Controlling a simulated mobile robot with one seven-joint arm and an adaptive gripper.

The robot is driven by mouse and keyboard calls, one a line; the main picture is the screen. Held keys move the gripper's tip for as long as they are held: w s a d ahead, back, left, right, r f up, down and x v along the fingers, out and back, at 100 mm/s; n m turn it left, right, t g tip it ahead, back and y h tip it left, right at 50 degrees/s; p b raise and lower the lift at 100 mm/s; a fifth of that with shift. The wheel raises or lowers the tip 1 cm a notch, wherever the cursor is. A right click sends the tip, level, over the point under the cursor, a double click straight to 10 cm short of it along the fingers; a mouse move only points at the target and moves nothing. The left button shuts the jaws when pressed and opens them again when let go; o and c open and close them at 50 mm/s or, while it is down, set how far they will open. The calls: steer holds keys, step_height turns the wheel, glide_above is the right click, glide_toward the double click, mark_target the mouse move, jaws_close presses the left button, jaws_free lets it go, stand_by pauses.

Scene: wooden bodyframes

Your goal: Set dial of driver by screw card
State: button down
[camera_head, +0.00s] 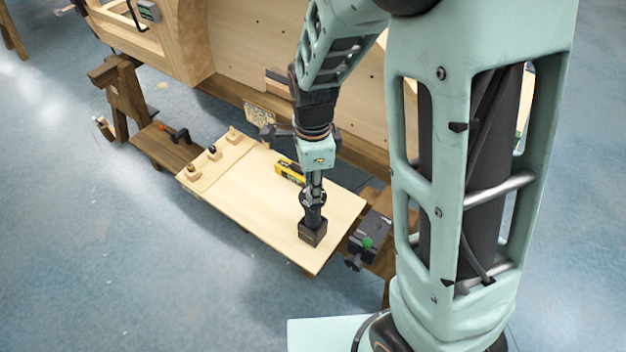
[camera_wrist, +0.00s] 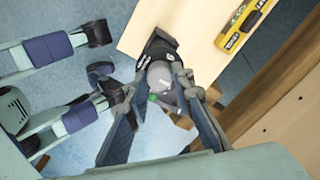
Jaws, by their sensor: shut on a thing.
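The driver (camera_head: 312,234) is black and stands upright on its block-like base near the right front corner of the pale wooden board (camera_head: 258,200). My gripper (camera_head: 314,194) is shut on the upper part of the driver. In the wrist view the driver (camera_wrist: 158,72) shows between the two fingers, with a grey rounded top and a dark base over the board's edge. Its dial and setting cannot be made out. A small pale speckled card (camera_head: 260,114) lies behind the board, by the wooden frame; it may be the screw card, but no print is readable.
A yellow and black tool (camera_head: 290,172) lies on the board behind the driver. A dark device with a green spot (camera_head: 369,237) sits beyond the board's right edge. The large wooden bodyframe (camera_head: 285,50) rises behind.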

steer(key=m+p, duration=0.2)
steer(key=m, duration=0.1)
steer(key=shift+r, duration=0.2)
steer(key=shift+f+m+p, duration=0.1)
steer(key=shift+m+p, duration=1.1)
steer(key=shift+m, duration=0.2)
steer(key=c, duration=1.7)
jaws_free()
steer(key=shift+o, duration=0.2)
step_height(320, 180, up, 12)
